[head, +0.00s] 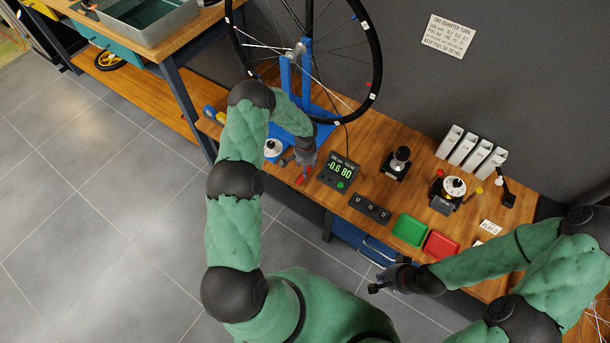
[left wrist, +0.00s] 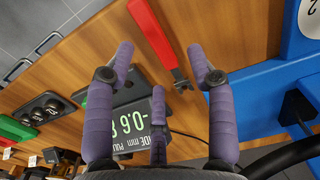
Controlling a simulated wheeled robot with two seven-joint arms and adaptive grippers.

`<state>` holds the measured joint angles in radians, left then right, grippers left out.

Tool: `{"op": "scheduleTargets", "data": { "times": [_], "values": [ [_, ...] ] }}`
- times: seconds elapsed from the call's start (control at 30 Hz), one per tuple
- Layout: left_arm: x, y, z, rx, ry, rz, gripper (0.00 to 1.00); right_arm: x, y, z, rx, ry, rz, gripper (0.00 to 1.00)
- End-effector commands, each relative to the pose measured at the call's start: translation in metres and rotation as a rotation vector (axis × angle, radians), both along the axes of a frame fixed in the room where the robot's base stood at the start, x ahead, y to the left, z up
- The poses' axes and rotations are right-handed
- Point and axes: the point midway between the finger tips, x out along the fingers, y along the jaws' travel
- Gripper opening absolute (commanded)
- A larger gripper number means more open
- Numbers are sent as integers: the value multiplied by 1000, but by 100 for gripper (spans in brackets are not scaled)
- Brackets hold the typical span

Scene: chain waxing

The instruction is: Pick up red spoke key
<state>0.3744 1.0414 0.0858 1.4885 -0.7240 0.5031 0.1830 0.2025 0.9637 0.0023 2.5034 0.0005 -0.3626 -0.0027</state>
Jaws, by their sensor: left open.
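The red spoke key (left wrist: 155,32) lies on the wooden bench, its red handle and grey metal end showing between the fingers of my left gripper (left wrist: 168,70) in the left wrist view. That gripper is open, with purple padded fingers spread on both sides and a third below. The fingers are not closed on the key. In the head view the left gripper (head: 302,160) points down over the bench edge, and part of the red key (head: 302,179) shows just below it. My right gripper (head: 380,283) hangs in front of the bench, away from the key; its opening is unclear.
A digital gauge (head: 338,172) stands right of the key. The blue wheel stand (head: 287,80) with a spoked wheel is behind it. A black three-button box (head: 369,208), green tray (head: 410,230) and red tray (head: 440,246) lie further right.

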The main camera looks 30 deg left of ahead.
Motion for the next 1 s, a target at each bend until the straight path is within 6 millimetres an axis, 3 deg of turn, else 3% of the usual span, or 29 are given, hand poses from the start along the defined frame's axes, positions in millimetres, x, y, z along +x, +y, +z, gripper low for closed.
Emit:
{"op": "scheduleTargets", "data": {
  "times": [0.03,0.2,0.53,0.57,0.73,1.0],
  "values": [
    [-2,-2,-12,-2,3,0,56,0,0,-6,0,0,0,0],
    [-2,-3,-33,-1,3,1,56,0,0,-12,0,0,0,0],
    [-2,-3,-37,-1,1,1,56,0,0,-12,0,0,0,0],
    [-2,-3,-37,-1,1,1,50,0,0,-12,0,0,0,0],
    [-2,-3,-37,-1,1,1,2,0,0,-12,0,0,0,0],
    [-2,-3,-37,-1,1,1,0,0,0,-12,0,0,0,0]
  ]
}}
